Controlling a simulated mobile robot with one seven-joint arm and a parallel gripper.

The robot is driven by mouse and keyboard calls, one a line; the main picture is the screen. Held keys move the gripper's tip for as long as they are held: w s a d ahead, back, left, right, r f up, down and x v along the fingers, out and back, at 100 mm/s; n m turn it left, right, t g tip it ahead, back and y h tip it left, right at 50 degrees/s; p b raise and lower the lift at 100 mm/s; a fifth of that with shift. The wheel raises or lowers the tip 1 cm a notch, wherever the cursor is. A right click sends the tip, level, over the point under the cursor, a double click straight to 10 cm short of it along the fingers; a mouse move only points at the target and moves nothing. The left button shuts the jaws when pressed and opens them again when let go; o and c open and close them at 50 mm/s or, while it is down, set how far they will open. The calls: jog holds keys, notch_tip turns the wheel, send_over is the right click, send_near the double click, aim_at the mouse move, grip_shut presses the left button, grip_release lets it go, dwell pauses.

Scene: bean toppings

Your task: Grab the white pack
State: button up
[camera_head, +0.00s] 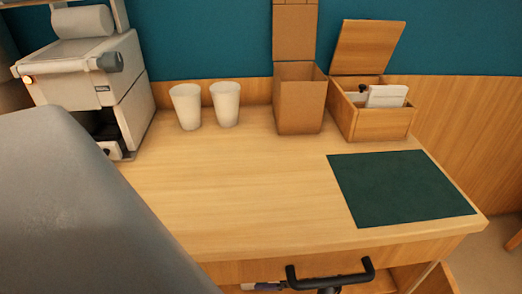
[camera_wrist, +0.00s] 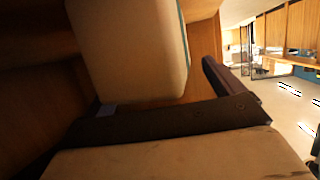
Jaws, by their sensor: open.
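My gripper (camera_head: 329,268) is black and open at the front edge of the counter, in front of the open space below it. In the wrist view, a white pack (camera_wrist: 130,50) with a teal edge stands large and close, next to a dark finger of my gripper. I see no clear grip on it. In the head view, a small part of a white and blue thing (camera_head: 264,287) shows below the counter, left of my gripper. It may be this pack; most of it is hidden.
The wooden counter (camera_head: 230,190) holds a green mat (camera_head: 400,188), two white cups (camera_head: 187,107), an open cardboard box (camera_head: 298,103), a wooden box (camera_head: 383,125) with white items (camera_head: 387,96), and a machine (camera_head: 85,80). Wooden walls are close in the wrist view.

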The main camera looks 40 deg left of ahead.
jog(key=c, duration=1.5)
jog(key=shift+r, duration=0.1)
jog(key=shift+c, duration=0.2)
